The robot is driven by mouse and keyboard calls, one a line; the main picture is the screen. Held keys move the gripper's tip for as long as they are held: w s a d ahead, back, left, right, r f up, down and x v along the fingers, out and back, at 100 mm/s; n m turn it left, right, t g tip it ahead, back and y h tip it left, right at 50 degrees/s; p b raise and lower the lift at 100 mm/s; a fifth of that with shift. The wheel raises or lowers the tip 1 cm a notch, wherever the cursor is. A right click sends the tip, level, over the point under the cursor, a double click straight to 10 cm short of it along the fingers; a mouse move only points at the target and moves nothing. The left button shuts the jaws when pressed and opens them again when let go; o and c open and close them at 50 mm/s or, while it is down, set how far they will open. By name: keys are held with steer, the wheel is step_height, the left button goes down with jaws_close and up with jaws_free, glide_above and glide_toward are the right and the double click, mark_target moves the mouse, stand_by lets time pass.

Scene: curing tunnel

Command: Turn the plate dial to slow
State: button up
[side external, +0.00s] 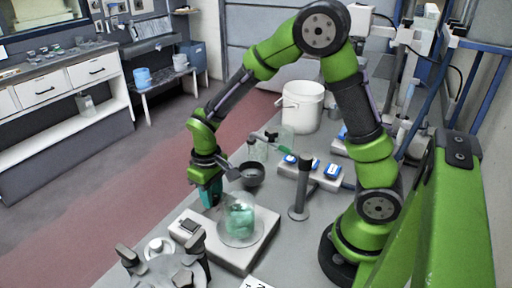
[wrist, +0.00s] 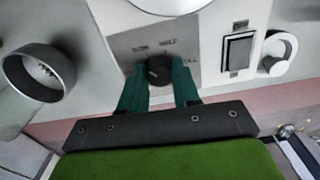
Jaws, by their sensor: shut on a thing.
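The plate dial (wrist: 158,70) is a small black knob on a grey panel in the wrist view. The label "SLOW" is at its upper left, "HALF" above it, and a partly hidden label ending in "ULL" at its right. I cannot clearly tell where its pointer aims. My gripper (wrist: 160,84) has its teal fingers on either side of the knob, shut on it. In the side view my gripper (side external: 209,194) reaches down to the back end of the pale plate unit (side external: 222,245) and hides the dial. A glass vessel of green liquid (side external: 239,222) stands on the unit.
A black rocker switch (wrist: 240,52) is right of the dial. A metal cup (wrist: 38,72) stands at the left.

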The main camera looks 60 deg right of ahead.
steer(key=shift+m, duration=1.1)
steer(key=o, duration=1.1)
steer(key=shift+c, duration=0.2)
step_height(320, 180, up, 17)
steer(key=s+d+r+m+t+y, duration=0.1)
steer(key=s+r+t+y, duration=0.1)
steer(key=s+t, duration=0.5)
steer(key=s, duration=0.6)
steer(key=shift+d+r, duration=0.15)
steer(key=shift+r, duration=0.15)
